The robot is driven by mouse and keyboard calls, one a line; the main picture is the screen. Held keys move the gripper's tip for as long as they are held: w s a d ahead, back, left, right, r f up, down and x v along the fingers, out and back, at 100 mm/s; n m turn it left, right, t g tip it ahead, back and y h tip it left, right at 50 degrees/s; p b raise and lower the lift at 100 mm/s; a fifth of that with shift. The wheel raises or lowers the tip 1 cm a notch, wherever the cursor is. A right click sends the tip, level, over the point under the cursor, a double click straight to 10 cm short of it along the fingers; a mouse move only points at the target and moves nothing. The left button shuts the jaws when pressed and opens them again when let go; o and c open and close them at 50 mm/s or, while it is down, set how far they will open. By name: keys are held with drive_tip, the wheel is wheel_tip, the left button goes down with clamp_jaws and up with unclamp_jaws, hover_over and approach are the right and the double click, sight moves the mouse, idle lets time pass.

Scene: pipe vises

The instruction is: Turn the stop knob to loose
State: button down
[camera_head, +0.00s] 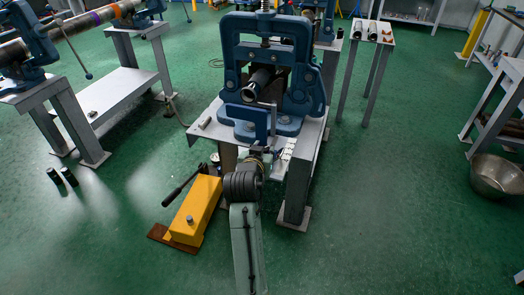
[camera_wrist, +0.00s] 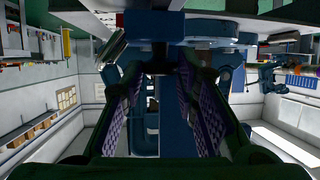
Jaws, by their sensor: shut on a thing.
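The blue pipe vise (camera_head: 233,65) stands on a grey metal bench (camera_head: 306,165) in the middle of the head view. A dark pipe (camera_head: 257,84) sits in it with its end towards me. My gripper (camera_head: 268,155) is at the near edge of the bench, just below the vise's blue front block (camera_head: 262,124). In the wrist view, my gripper (camera_wrist: 162,76) has both purple-padded fingers angled inwards at the vise's blue underside. It is shut on the stop knob, which is mostly hidden between the fingertips. The knob's setting cannot be read.
A yellow hand pump (camera_head: 198,210) with a black lever stands on the floor left of my arm. Another bench (camera_head: 120,85) with a pipe is at the upper left. A metal bowl (camera_head: 498,175) is at the right. The green floor between is open.

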drive_tip(key=n+y, duration=0.2)
drive_tip(key=d+n+y, duration=0.1)
drive_tip(key=n+y, duration=0.1)
drive_tip(key=y, duration=0.1)
drive_tip(key=shift+d, duration=0.1)
drive_tip(key=shift+w+d+n+g+y+b, duration=0.15)
drive_tip(key=shift+n+g+y+b, duration=0.35)
drive_tip(key=shift+n+y, duration=1.35)
drive_tip(key=shift+g, duration=0.3)
drive_tip(key=c, duration=1.3)
unclamp_jaws()
drive_tip(key=shift+y, duration=0.25)
drive_tip(key=v, duration=1.2)
